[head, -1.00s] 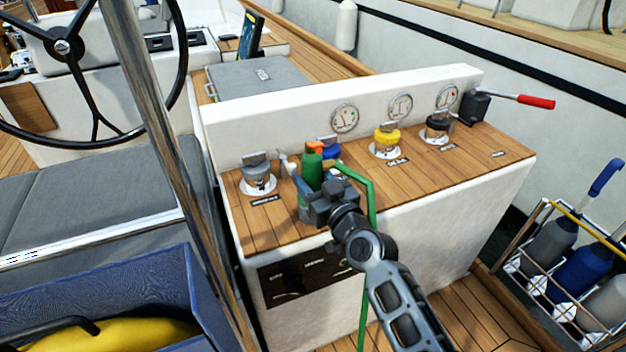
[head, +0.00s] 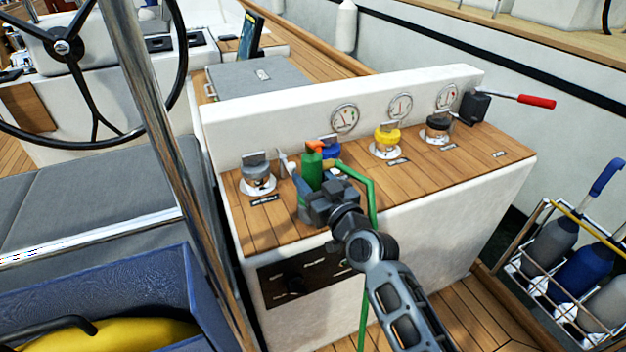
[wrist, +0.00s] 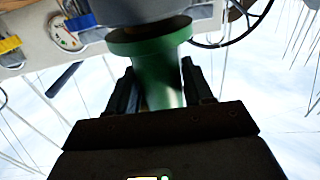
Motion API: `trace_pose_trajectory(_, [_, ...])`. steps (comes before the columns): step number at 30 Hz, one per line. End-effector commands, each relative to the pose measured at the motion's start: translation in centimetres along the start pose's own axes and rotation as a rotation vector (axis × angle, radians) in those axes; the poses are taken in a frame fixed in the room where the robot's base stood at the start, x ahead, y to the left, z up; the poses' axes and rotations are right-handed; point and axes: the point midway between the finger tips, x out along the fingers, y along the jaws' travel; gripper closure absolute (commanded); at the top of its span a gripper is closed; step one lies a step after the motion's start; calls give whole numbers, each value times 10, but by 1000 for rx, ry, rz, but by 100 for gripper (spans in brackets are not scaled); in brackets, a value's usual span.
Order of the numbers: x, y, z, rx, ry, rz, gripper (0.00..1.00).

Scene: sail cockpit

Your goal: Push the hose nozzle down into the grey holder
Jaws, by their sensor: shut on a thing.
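The hose nozzle (head: 311,172) is green with an orange top and stands roughly upright at the front of the wooden console top. A green hose (head: 371,190) arches from it and hangs down the console's front. My gripper (head: 318,188) is shut on the nozzle from the near side. In the wrist view, the gripper's fingers (wrist: 160,88) flank the green nozzle body (wrist: 155,66). The grey holder (wrist: 145,10) lies against the nozzle's flared green end there, at the top of the picture. In the head view, the gripper mostly hides the holder; how deep the nozzle sits is unclear.
A grey-capped winch (head: 257,178) stands close left of the nozzle and a blue-topped one (head: 331,149) close behind. A yellow-topped winch (head: 386,141) and a black-topped one (head: 438,128) stand farther right. The steel post (head: 165,150) rises left of the console.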

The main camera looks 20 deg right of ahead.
Motion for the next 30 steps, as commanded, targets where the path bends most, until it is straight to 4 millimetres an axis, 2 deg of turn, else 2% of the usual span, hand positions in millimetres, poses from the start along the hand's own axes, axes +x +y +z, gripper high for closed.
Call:
trace_pose_trajectory(27, [0,0,10,1,3,0,98])
trace_pose_trajectory(28, [0,0,9,1,3,0,46])
trace_pose_trajectory(30, [0,0,9,0,3,0,39])
